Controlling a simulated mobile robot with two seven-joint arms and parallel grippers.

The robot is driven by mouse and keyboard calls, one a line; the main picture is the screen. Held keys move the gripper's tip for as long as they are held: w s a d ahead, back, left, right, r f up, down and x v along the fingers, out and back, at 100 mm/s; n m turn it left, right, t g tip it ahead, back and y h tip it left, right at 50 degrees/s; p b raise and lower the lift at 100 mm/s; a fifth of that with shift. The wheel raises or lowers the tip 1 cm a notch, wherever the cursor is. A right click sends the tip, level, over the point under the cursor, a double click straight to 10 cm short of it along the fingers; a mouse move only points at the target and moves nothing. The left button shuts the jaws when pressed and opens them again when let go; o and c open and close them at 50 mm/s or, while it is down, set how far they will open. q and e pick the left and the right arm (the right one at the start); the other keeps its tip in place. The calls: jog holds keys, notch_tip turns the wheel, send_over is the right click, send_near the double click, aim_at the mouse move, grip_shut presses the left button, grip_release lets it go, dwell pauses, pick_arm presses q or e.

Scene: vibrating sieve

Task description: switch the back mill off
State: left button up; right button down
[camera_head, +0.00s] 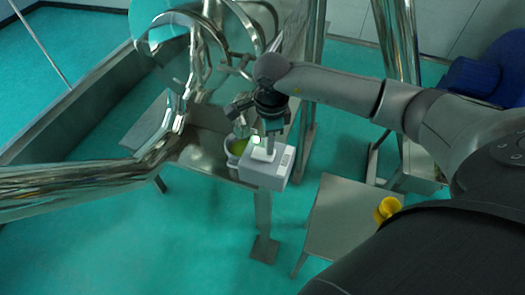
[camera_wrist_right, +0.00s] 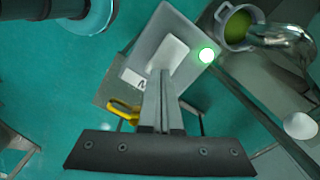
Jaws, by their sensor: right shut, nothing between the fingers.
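A grey switch box (camera_head: 264,176) with a pale rocker on its top sits at the edge of the metal frame in the head view. The rocker (camera_wrist_right: 172,50) shows more clearly in the right wrist view, and a green lamp (camera_wrist_right: 206,55) glows beside it. The lamp also shows in the head view (camera_head: 256,140). My right gripper (camera_head: 269,150) points down over the box, shut and empty. In the right wrist view its fingertips (camera_wrist_right: 165,74) overlap the rocker's near end; I cannot tell whether they touch. My left gripper is out of view.
A pot with green contents (camera_head: 238,146) stands right beside the box, under shiny metal pipework (camera_head: 182,95). A low metal table (camera_head: 345,215) with a yellow object (camera_head: 388,208) stands to the right. Open teal floor lies in front.

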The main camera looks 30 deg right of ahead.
jog(key=shift+f+b, duration=0.55)
jog(key=shift+f, duration=0.1)
jog(key=shift+s, duration=0.1)
jog(key=shift+r+p, duration=0.6)
jog(key=shift+r, duration=0.2)
jog(key=shift+r+p, duration=1.85)
jog(key=shift+r, duration=0.95)
jog(key=shift+f, duration=0.1)
